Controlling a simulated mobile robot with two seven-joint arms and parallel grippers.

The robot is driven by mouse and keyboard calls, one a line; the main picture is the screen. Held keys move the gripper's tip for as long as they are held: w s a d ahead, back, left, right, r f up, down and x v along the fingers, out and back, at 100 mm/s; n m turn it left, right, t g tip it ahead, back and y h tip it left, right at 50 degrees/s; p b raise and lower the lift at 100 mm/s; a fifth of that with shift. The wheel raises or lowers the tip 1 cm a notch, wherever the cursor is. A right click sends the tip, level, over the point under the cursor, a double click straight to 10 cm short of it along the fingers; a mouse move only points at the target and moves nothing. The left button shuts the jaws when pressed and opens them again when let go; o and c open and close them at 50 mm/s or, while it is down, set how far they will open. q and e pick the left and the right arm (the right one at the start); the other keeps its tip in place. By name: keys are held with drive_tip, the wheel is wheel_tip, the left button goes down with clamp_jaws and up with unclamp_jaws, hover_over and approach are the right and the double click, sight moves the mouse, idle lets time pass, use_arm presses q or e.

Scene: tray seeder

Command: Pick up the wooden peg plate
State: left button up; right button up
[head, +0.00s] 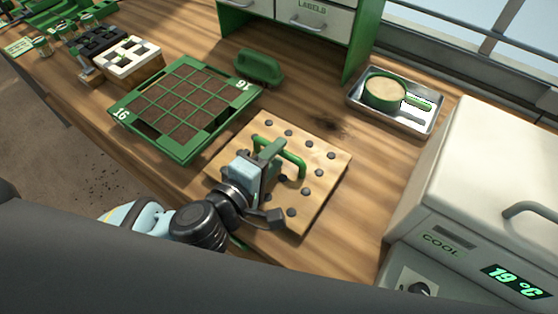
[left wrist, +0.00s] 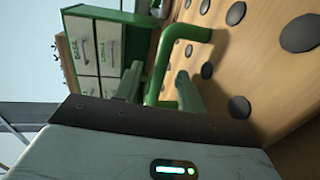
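The wooden peg plate (head: 325,165) lies on the bench in the middle of the head view, a square pale board with several dark round pegs and a green bar handle (head: 292,158). My left gripper (head: 270,162) is low over the plate at the handle. In the left wrist view the plate (left wrist: 262,75) fills the right side, and the handle (left wrist: 185,32) rises at the gripper. The two fingers (left wrist: 160,90) stand apart, with part of the handle between or just beyond them; contact is not clear. My right gripper is not in view.
A metal tray (head: 420,122) holding a green pan (head: 384,90) is at back right. A white cooler (head: 490,170) stands right.

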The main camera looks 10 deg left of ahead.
use_arm(q)
clamp_jaws()
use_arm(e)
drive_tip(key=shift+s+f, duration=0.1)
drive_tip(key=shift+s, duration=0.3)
use_arm(q)
drive_tip(key=shift+r, duration=0.15)
